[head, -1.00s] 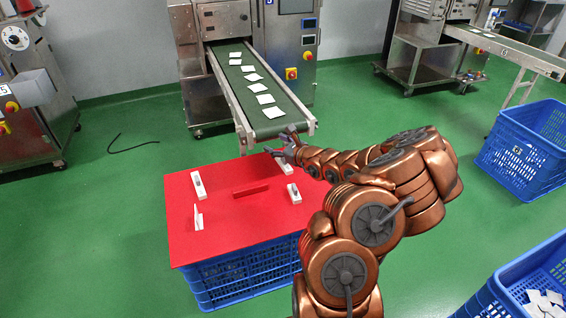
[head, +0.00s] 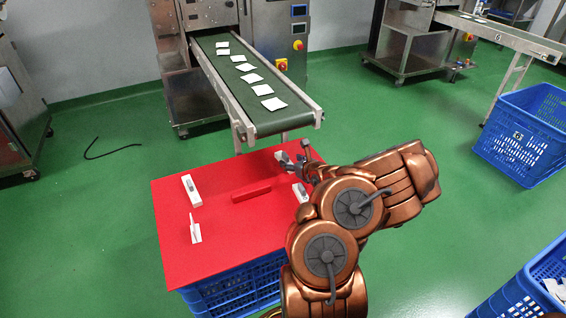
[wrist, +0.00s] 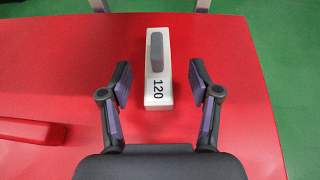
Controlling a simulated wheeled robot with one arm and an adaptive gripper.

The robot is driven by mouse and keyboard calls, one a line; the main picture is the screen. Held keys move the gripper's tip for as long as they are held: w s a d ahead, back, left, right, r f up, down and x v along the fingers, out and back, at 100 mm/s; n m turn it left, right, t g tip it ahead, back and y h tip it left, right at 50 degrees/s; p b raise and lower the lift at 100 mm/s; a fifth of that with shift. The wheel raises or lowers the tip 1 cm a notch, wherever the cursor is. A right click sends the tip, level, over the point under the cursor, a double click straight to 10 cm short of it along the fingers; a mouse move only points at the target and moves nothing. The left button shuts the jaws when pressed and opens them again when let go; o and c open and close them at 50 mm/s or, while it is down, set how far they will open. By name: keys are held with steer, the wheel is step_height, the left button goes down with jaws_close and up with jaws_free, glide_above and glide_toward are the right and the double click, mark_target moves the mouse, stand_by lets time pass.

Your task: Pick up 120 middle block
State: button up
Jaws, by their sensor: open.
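The 120 block (wrist: 157,92) is a long white block with black "120" on its near end. A grey raised piece (wrist: 157,50) stands on its far half. In the wrist view the block lies on the red tabletop (wrist: 60,80) between my gripper's (wrist: 160,82) two fingers. The fingers are open, with a gap on each side, and do not touch the block. In the head view my gripper (head: 296,162) is over the tabletop's far right corner and hides most of the white block (head: 280,155) there.
A red bar (head: 251,191) lies mid-table, with white blocks at left (head: 192,190), front left (head: 195,233) and right (head: 299,192). A conveyor (head: 255,85) ends just behind the table. Blue crates (head: 525,135) stand on the right.

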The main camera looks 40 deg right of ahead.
mark_target(284, 154)
steer(key=shift+w+r+b+x, duration=0.2)
steer(key=shift+b+x, duration=0.5)
steer(key=shift+x, duration=1.05)
steer(key=shift+r+b+x, duration=0.25)
steer(key=shift+b+x, duration=0.4)
steer(key=shift+x, duration=1.05)
jaws_close()
steer(key=shift+s+a+r, duration=0.1)
steer(key=shift+s+r, duration=0.25)
steer(key=shift+r, duration=0.1)
steer(key=r+p+v, duration=0.1)
steer(key=p+v, duration=0.4)
steer(key=v, duration=1)
steer(key=shift+w, duration=0.25)
